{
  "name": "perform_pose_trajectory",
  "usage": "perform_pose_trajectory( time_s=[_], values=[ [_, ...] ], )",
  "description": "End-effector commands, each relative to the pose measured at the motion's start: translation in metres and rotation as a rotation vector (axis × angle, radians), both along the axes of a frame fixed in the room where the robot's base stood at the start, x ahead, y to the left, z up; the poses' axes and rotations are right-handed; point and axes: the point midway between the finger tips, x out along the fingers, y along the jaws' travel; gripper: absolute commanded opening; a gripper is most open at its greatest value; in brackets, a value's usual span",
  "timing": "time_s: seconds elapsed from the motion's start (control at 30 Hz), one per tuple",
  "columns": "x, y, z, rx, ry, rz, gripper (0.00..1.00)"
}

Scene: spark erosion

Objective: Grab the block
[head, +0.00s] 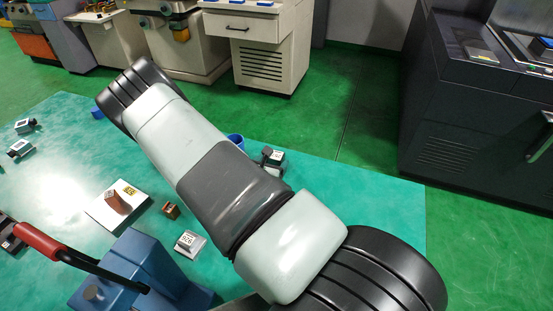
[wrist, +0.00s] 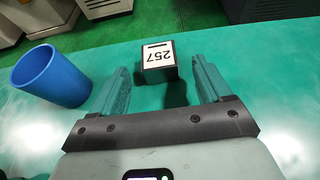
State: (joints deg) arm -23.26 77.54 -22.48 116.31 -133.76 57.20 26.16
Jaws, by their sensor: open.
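In the head view a small dark and white block (head: 273,157) shows just right of my arm, near the blue cup.
A blue cup (wrist: 53,77) stands left of the left finger; its rim shows in the head view (head: 236,140). A block marked 926 (head: 189,243), a brown block (head: 171,210), a white plate (head: 101,211) and a blue device with a red-handled lever (head: 125,275) occupy the table (head: 350,195).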

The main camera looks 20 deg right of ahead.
Motion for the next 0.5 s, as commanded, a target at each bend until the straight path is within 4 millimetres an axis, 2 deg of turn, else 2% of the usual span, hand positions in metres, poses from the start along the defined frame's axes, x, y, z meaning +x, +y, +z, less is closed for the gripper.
perform_pose_trajectory(
  time_s=[0.3,0.5],
  values=[
    [0.028,-0.025,-0.016,-0.001,-0.001,0.000,0.78],
    [0.037,-0.033,-0.020,0.000,-0.001,0.001,0.78]
  ],
)
